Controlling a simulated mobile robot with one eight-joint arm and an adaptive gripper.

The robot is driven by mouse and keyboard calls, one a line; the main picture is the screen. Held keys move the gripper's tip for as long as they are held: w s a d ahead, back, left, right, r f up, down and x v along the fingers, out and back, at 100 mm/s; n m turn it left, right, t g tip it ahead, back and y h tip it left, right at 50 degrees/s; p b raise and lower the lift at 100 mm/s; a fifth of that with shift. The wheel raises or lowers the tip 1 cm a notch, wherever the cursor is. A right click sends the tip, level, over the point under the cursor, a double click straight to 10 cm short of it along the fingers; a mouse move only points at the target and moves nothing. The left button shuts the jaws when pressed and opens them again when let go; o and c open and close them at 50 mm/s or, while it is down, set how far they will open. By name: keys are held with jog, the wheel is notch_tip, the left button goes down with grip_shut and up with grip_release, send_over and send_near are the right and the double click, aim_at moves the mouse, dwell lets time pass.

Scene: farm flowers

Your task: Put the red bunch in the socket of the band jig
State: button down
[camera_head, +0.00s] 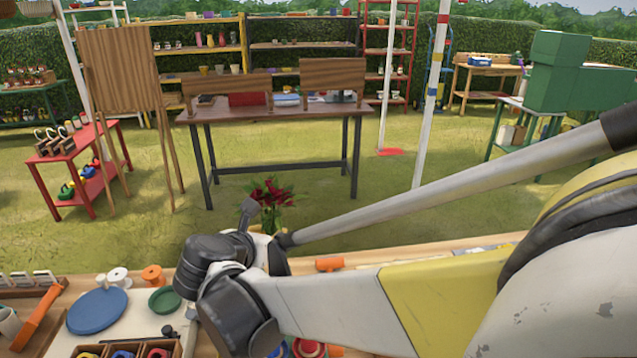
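The red bunch (272,193), dark red blooms with green leaves, stands upright just beyond my wrist. Its lower stems are hidden behind my arm. My gripper (249,212) shows only as a dark finger-like part at the bunch's left side. The rest of it is hidden by my own wrist, so I cannot tell whether it touches or grips the stems. I cannot make out the band jig or its socket; my arm covers much of the near bench.
The near bench (130,320) holds a blue disc (97,311), a green disc (165,300), white and orange spools (152,275), and a compartmented wooden box (128,349). An orange item (329,264) lies beyond my arm. Grass separates the bench from a brown table (280,112).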

jog(key=shift+f+b, duration=0.7)
jog(key=shift+f, duration=0.9)
jog(key=shift+f, duration=0.2)
jog(key=c, duration=1.4)
grip_release()
jog(key=shift+r, duration=0.1)
